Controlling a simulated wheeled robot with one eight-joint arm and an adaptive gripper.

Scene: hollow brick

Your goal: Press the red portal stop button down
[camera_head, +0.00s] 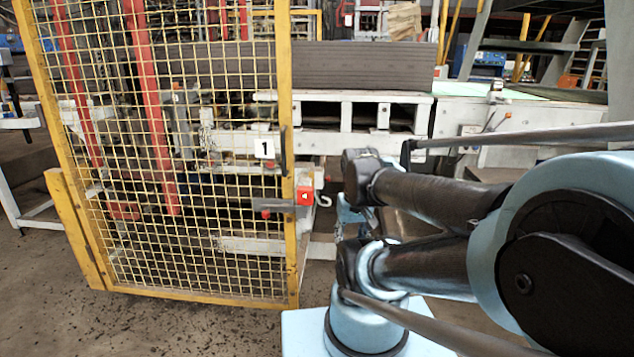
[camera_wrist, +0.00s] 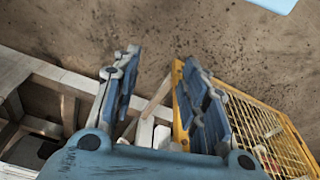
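A small red box-like part (camera_head: 305,192) with a pale mark sits at the latch on the right post of the yellow mesh gate (camera_head: 287,130) in the head view. I cannot tell for sure whether this is the stop button. My gripper (camera_wrist: 160,62) shows in the wrist view with its two blue-padded fingers spread apart and nothing between them. It is over the floor beside the yellow gate frame, and the red part cannot be made out there. In the head view my arm reaches in from the right, and the gripper cannot be clearly made out.
Grey hollow boards (camera_head: 365,66) lie on the white conveyor frame (camera_head: 350,97) behind the gate. A white machine side (camera_head: 460,115) stands at the back right. Red posts (camera_head: 150,110) stand behind the mesh. Bare floor (camera_head: 60,310) lies in front of the gate.

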